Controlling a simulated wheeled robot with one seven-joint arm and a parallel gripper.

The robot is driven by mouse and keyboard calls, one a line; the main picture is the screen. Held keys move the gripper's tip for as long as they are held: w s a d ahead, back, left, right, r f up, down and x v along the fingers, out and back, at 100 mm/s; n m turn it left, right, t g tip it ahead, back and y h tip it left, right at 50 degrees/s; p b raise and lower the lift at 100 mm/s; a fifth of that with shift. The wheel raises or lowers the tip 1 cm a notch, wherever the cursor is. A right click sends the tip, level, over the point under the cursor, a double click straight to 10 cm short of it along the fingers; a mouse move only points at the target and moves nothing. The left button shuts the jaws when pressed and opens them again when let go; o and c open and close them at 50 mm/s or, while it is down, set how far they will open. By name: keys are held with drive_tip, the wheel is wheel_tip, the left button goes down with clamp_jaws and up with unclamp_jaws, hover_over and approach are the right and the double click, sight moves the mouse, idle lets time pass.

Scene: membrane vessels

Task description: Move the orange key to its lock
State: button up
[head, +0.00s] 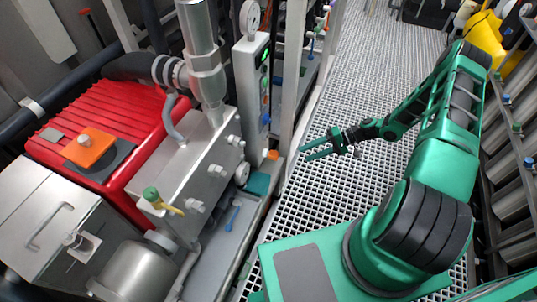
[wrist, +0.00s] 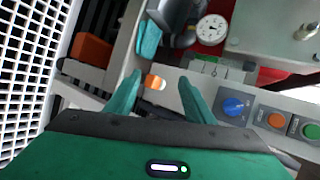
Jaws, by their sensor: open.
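My gripper (head: 304,152) is open in the head view, held low over the grating beside the machine's edge. In the wrist view its two green fingers (wrist: 160,88) stand apart. A small orange and white piece (wrist: 154,82) shows between and beyond them, with no finger visibly touching it. A small orange piece (head: 272,154) also shows near the foot of the control box in the head view. An orange square block with a knob (head: 90,148) sits on a dark pad on the red housing. I cannot tell which orange thing is the key, nor identify its lock.
The control box (head: 251,90) has a blue knob (wrist: 235,106), an orange button (wrist: 275,120) and a green button (wrist: 311,130). A pressure gauge (wrist: 212,29) and an orange block (wrist: 91,48) show in the wrist view. The grating (head: 370,90) is clear; pipes line the right.

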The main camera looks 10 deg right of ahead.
sight(276, 156)
drive_tip(key=w+a+f+m+t+y, duration=0.2)
drive_tip(key=w+a+f+m+t, duration=0.1)
drive_tip(key=f+t, duration=0.5)
drive_tip(key=shift+a+f+m+t+y, duration=0.3)
drive_tip(key=shift+a+f+m, duration=0.4)
drive_tip(key=shift+a+m, duration=0.3)
drive_tip(key=shift+a, duration=0.1)
drive_tip(key=shift+x, duration=4.55)
clamp_jaws()
